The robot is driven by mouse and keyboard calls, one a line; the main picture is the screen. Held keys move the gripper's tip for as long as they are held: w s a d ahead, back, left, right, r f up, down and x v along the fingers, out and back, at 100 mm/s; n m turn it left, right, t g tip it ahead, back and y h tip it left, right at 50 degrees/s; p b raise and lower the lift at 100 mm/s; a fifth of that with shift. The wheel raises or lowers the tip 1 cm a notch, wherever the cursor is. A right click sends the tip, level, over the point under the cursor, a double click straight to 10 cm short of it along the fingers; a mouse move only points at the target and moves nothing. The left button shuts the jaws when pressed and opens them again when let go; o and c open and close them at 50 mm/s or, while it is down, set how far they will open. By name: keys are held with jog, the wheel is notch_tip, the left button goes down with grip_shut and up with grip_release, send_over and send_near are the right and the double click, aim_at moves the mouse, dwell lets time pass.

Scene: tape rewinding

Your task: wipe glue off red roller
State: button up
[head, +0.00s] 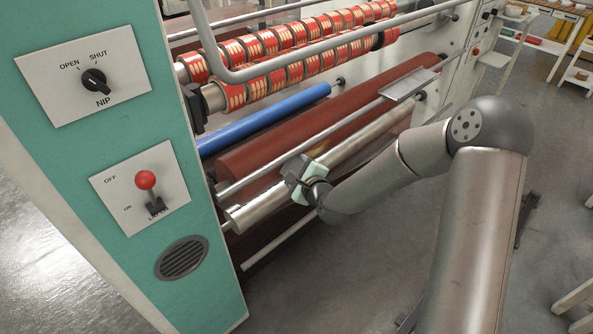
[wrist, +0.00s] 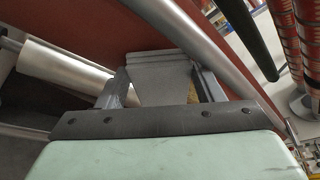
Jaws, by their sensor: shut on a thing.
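The red roller (head: 300,134) runs across the machine behind a thin steel bar. It also shows as a dark red surface in the wrist view (wrist: 85,32). My gripper (head: 298,178) is at the front of the rollers, near the left end of the red roller and close to the bar. In the wrist view its jaws are shut on a grey folded pad (wrist: 165,82), likely a cloth. A small tan patch (wrist: 192,92) shows beside the pad; I cannot tell if it is glue. Whether the pad touches the red roller is hidden.
A steel bar (head: 345,122) crosses in front of the red roller. A bare metal roller (head: 255,208) lies below, a blue roller (head: 270,118) behind. The green side panel (head: 215,262) carries the NIP knob (head: 94,80) and a red-knobbed lever (head: 146,180) raised towards OFF.

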aim_at(317, 144)
jog(key=shift+w+d, duration=0.1)
jog(key=shift+w+d, duration=1.2)
jog(key=shift+w, duration=0.2)
jog(key=shift+w+d, duration=1.2)
jog(key=shift+w, duration=0.15)
jog(key=shift+w+d+r, duration=0.15)
jog(key=shift+w+d, duration=0.55)
jog(key=shift+w, duration=0.15)
jog(key=shift+w+d+r, duration=0.1)
jog(key=shift+w+d, duration=0.55)
jog(key=shift+w, duration=0.15)
jog(key=shift+w+d, duration=1.25)
jog(key=shift+d, duration=0.05)
jog(key=shift+s+a+f, duration=0.15)
jog(key=shift+s+a, duration=1.15)
jog(key=shift+s, duration=0.3)
jog(key=shift+s+a, duration=3)
jog(key=shift+s+a+b, duration=0.45)
jog(key=shift+s+a, duration=0.55)
jog(key=shift+s, duration=0.25)
